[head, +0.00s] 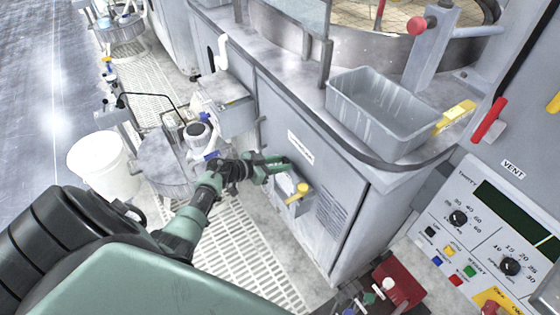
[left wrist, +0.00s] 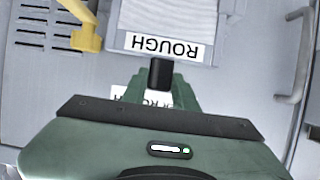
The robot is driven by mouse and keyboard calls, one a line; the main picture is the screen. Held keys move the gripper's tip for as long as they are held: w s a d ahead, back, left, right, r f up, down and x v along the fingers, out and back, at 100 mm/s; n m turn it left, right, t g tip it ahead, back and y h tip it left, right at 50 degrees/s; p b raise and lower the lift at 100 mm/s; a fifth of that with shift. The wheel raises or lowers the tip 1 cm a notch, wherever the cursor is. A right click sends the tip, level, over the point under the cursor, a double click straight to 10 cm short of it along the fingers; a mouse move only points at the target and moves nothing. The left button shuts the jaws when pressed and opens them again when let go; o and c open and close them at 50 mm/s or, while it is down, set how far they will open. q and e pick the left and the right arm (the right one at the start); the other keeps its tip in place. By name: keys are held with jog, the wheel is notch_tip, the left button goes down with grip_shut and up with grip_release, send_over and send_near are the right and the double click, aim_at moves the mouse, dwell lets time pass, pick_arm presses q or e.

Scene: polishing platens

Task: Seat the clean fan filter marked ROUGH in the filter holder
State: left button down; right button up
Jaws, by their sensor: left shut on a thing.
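The fan filter (left wrist: 177,16) is a pale, finely ribbed panel with an upside-down ROUGH label (left wrist: 165,47) in the left wrist view. My left gripper (left wrist: 160,75) is shut on the black tab at the filter's label edge. In the head view this gripper (head: 283,164) is at the cabinet front, at the top of the small grey filter holder (head: 294,208). A yellow lever (head: 299,190) is on the holder and also shows beside the filter in the left wrist view (left wrist: 86,27). The filter lines up with the holder; how deep it sits, I cannot tell. My right gripper is out of view.
A white nameplate (head: 300,147) is on the cabinet above the holder, partly hidden by my gripper in the left wrist view. Vent slots (head: 331,218) are to the right. A grey tray (head: 385,112) stands on the ledge. A white bucket (head: 103,166) is at left.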

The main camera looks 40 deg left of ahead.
pick_arm(q)
jog(key=shift+f+b, duration=1.6)
jog(key=shift+f, duration=0.65)
jog(key=c, duration=1)
grip_release()
jog(key=p+v, duration=0.1)
jog(key=v, duration=0.6)
jog(key=shift+s+a+r+p, duration=0.2)
jog(key=shift+s+p, duration=0.1)
jog(key=shift+p, duration=0.1)
jog(key=shift+d+f, duration=0.1)
